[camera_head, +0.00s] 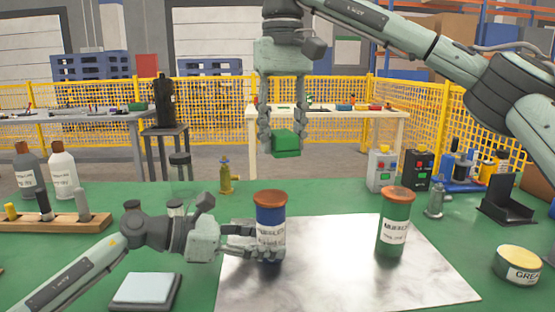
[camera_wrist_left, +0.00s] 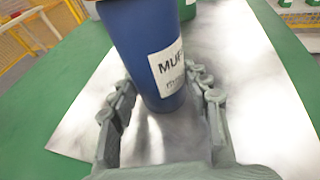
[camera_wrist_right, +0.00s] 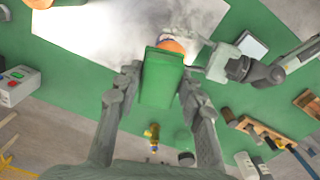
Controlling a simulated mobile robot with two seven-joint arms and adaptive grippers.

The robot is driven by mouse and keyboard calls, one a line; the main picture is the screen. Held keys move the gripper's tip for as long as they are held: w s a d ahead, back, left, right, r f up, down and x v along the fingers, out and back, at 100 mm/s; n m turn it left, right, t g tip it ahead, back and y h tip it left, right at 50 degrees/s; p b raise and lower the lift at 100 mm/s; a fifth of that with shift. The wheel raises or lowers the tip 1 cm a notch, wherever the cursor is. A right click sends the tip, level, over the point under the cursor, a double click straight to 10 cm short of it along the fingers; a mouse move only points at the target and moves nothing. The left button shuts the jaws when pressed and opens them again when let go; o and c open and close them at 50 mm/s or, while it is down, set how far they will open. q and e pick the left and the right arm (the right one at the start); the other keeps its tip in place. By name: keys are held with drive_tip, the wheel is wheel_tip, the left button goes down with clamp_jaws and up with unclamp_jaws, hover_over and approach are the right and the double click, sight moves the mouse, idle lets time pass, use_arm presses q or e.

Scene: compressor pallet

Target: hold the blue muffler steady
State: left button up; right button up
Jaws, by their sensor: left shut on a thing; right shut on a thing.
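The blue muffler (camera_head: 270,220) is a blue cylinder with an orange-brown top and a white label, standing upright on the shiny metal sheet (camera_head: 340,285). My left gripper (camera_head: 262,243) is shut on its lower part from the left side. In the left wrist view the blue muffler (camera_wrist_left: 150,50) stands between the fingers (camera_wrist_left: 165,95). My right gripper (camera_head: 284,138) points down, raised above the table, and is shut on a green block (camera_head: 286,143). In the right wrist view the green block (camera_wrist_right: 160,78) lies between the fingers and partly covers the orange top below.
A green labelled muffler (camera_head: 394,225) with an orange top stands on the sheet to the right. A grease tin (camera_head: 518,265), a black holder (camera_head: 508,205) and control boxes (camera_head: 381,170) are at the right. A scale (camera_head: 145,290) and wooden rack (camera_head: 60,225) are at the left.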

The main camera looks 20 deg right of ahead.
use_arm(q)
drive_tip(key=o, duration=0.9)
drive_tip(key=v, duration=1.1)
drive_tip(key=shift+a+r, duration=0.1)
drive_tip(key=shift+a, duration=0.25)
drive_tip(key=shift+a+r, duration=0.1)
drive_tip(key=shift+a, duration=0.05)
drive_tip(key=shift+s, duration=0.15)
